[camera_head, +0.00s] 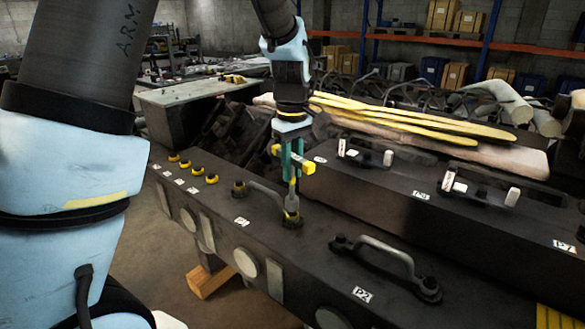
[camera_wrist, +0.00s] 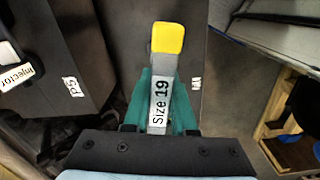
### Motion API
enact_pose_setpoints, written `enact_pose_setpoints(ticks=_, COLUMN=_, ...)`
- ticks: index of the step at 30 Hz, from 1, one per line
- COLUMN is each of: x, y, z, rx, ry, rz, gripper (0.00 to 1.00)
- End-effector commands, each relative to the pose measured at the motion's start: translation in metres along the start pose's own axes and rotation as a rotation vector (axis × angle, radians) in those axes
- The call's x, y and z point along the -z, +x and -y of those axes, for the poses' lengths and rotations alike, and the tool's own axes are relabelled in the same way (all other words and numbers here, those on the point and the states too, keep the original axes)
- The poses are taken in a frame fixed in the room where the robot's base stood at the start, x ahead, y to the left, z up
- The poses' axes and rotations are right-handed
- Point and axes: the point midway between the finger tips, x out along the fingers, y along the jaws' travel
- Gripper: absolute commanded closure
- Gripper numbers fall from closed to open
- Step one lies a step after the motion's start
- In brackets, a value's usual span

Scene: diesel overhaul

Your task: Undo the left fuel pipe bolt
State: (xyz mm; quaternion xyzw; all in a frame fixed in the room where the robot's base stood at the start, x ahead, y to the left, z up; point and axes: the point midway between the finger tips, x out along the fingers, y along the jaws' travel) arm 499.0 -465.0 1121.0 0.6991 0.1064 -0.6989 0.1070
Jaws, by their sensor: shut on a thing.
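My gripper (camera_head: 292,160) is shut on a wrench, its green fingers on either side of it. The wrist view shows the wrench (camera_wrist: 162,85) with a "Size 19" label and a yellow end. The pipe lies on a dark engine block (camera_head: 300,250).
A second pipe (camera_head: 385,253), beside label P2, has dark end bolts. Several yellow-collared fittings (camera_head: 197,171) line the block's far left part. A higher dark block (camera_head: 380,195) with injector parts stands behind on the right. Yellow strips (camera_head: 410,120) lie beyond it.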

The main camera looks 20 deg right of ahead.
Motion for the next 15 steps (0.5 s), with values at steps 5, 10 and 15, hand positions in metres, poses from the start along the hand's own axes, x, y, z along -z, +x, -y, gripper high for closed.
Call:
enact_pose_setpoints(ticks=5, x=0.0003, y=-0.0007, z=0.0, rx=-0.001, ry=0.166, rz=0.0, gripper=1.0)
enact_pose_setpoints(ticks=10, x=0.0002, y=-0.0008, z=0.0002, rx=-0.001, ry=0.328, rz=0.0, gripper=1.0)
enact_pose_setpoints(ticks=15, x=0.0003, y=-0.0009, z=0.0004, rx=0.0, ry=0.489, rz=0.0, gripper=1.0)
